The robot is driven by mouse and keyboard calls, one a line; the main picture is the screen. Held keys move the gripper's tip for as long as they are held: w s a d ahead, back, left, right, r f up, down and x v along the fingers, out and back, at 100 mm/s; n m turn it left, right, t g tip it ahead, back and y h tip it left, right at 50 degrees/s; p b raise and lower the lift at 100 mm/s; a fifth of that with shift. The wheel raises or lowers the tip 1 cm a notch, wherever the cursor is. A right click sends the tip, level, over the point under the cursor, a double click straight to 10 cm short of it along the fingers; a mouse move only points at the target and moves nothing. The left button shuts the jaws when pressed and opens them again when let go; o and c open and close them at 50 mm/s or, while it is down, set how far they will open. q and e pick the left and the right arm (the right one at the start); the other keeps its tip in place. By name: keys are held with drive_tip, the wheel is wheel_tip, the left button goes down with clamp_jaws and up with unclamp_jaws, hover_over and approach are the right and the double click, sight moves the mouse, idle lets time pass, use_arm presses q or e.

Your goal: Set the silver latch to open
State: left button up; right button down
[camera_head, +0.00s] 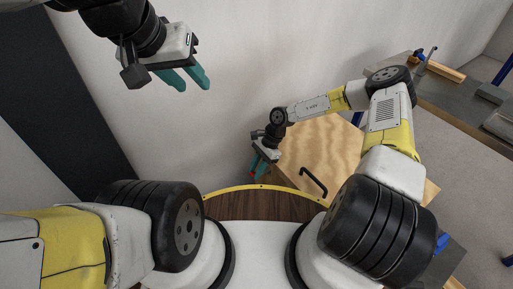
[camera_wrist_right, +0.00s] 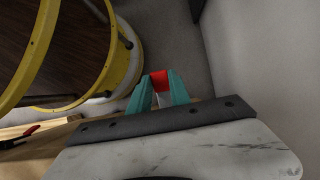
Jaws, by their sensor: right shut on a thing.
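My right gripper (camera_head: 257,170) is at the left edge of a light wooden panel in the head view. In the right wrist view its teal fingers (camera_wrist_right: 159,80) are shut on a red piece (camera_wrist_right: 159,88), which looks like the latch's grip. A small pale grey part shows below the red piece between the fingers; I cannot tell clearly whether it is the silver latch's body. The latch's position is mostly hidden by the fingers. My left gripper (camera_head: 194,86) is raised by the wall at the upper left, empty, its teal fingers apart.
The wooden panel (camera_head: 323,145) has a black bar handle (camera_head: 313,182). In the right wrist view, another red-and-black piece (camera_wrist_right: 20,137) lies at the left on a wooden edge. A grey bench (camera_head: 460,100) stands at the right. A plain wall (camera_head: 240,50) rises behind.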

drive_tip(key=shift+w, duration=0.1)
drive_tip(key=c, duration=1.2)
unclamp_jaws()
drive_tip(key=shift+r, duration=0.1)
drive_tip(key=v, duration=0.7)
drive_tip(key=shift+d+r, duration=0.15)
drive_tip(key=shift+r, duration=0.05)
drive_tip(key=shift+w, duration=0.1)
